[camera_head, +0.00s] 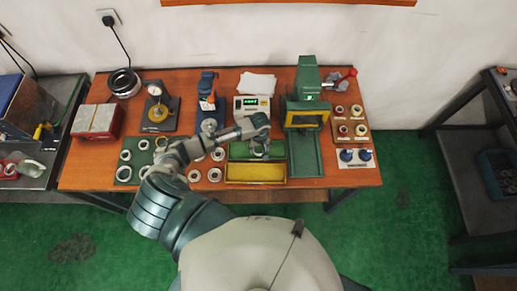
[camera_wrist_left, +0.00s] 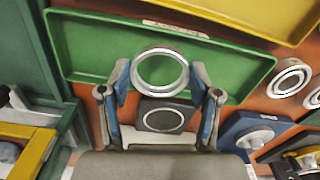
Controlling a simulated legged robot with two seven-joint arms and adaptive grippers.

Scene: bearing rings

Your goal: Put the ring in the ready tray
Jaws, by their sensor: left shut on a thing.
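A silvery metal ring (camera_wrist_left: 161,52) is held between the two blue-padded fingers of my left gripper (camera_wrist_left: 161,80), one finger on each side. The ready tray appears to be the green tray (camera_wrist_left: 90,50), a shallow rectangle with a white label on its rim whose text I cannot read. In the left wrist view the ring overlaps this tray; its height above it is hard to judge. In the head view my left gripper (camera_head: 259,146) is over the green tray (camera_head: 237,150), and the ring is barely distinguishable there. My right gripper is not in view.
A yellow tray (camera_head: 255,172) lies along the green tray's near side. A green press (camera_head: 305,118) stands to the right, and a digital gauge (camera_head: 252,103) stands behind. Loose rings (camera_head: 214,175) lie to the left. A board with small parts (camera_head: 349,122) is at the right.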

